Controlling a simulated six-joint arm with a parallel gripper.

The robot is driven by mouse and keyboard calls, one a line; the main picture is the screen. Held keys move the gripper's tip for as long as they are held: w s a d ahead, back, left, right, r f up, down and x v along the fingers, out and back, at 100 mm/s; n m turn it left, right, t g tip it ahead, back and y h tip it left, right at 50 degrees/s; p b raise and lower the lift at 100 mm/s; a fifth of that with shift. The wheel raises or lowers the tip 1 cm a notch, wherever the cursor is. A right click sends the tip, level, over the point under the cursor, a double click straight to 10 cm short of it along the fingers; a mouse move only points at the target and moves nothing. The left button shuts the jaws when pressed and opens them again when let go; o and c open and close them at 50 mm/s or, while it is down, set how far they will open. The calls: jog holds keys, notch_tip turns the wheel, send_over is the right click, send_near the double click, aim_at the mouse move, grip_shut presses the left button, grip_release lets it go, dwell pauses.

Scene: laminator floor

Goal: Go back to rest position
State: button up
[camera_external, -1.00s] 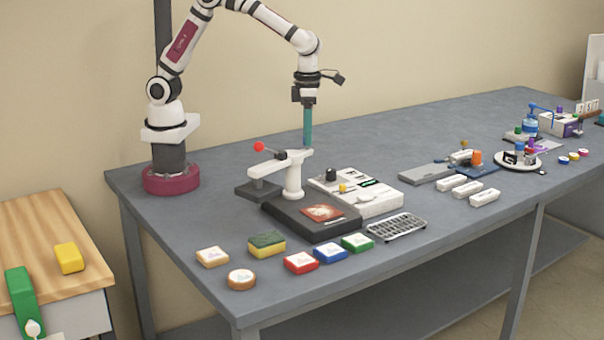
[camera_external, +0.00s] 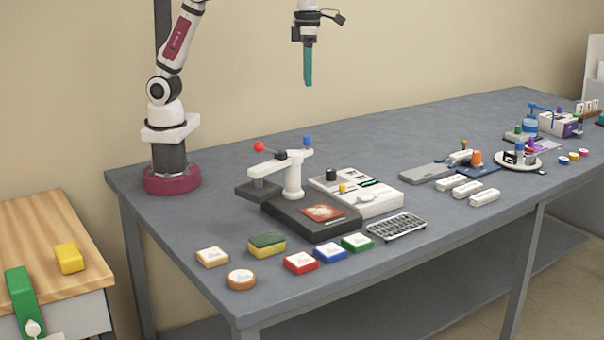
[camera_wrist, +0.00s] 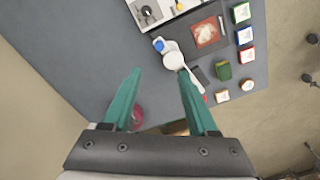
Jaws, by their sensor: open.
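My gripper (camera_external: 308,80) hangs high above the table in the external view, pointing down, with teal fingers. In the wrist view my gripper (camera_wrist: 158,72) has its two fingers spread wide, with nothing between them. Below it stands a white post with a crossarm (camera_external: 294,178), which has a red ball (camera_external: 259,146) at its left end and a blue knob (camera_external: 307,141) at its right end. The blue knob also shows in the wrist view (camera_wrist: 159,45). The gripper is clear of the post and everything on the table.
A black base with a reddish picture (camera_external: 322,213), a white device (camera_external: 374,197) and a metal rack (camera_external: 397,226) surround the post. Coloured blocks, including a red one (camera_external: 301,262), lie along the front. A wooden side table (camera_external: 35,225) stands at the left. The air around the gripper is clear.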

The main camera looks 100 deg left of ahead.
jog(key=shift+r, duration=0.2)
jog(key=s+a+f+n, duration=0.2)
jog(key=s+f+n, duration=0.1)
jog(key=s+n, duration=0.6)
jog(key=s+a+f+n+y, duration=0.1)
jog(key=s+f+n, duration=0.3)
jog(key=s+n, duration=0.5)
jog(key=s+a+f+n, duration=0.3)
jog(key=s+a+n, duration=0.1)
jog(key=s+n, duration=0.5)
jog(key=shift+s+f+n+y, duration=0.3)
jog(key=shift+s+y, duration=0.1)
jog(key=shift+s, duration=0.05)
